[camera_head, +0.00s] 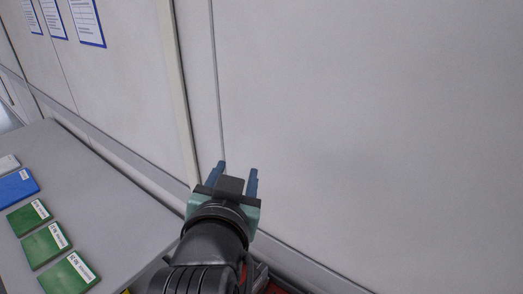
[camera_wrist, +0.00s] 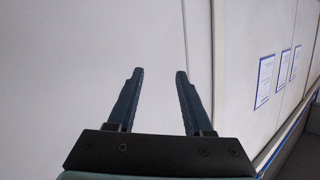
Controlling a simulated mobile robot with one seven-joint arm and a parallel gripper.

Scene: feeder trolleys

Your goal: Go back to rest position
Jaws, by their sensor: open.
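My gripper (camera_head: 234,172) is raised in front of the pale wall, right of the grey table. Its two blue fingers stand apart with nothing between them. In the wrist view the gripper (camera_wrist: 158,88) is also open and empty, with the pale wall panels behind the fingers. My black arm reaches up from the bottom of the head view and hides part of the table's right end and the floor area behind it.
The grey table (camera_head: 108,190) at left carries green boxes (camera_head: 46,245), a blue box (camera_head: 17,187) and a whitish one (camera_head: 8,163). The wall (camera_head: 360,120) fills the right side. Blue-edged sheets (camera_head: 87,22) hang at upper left. Something red (camera_head: 274,288) shows at the bottom.

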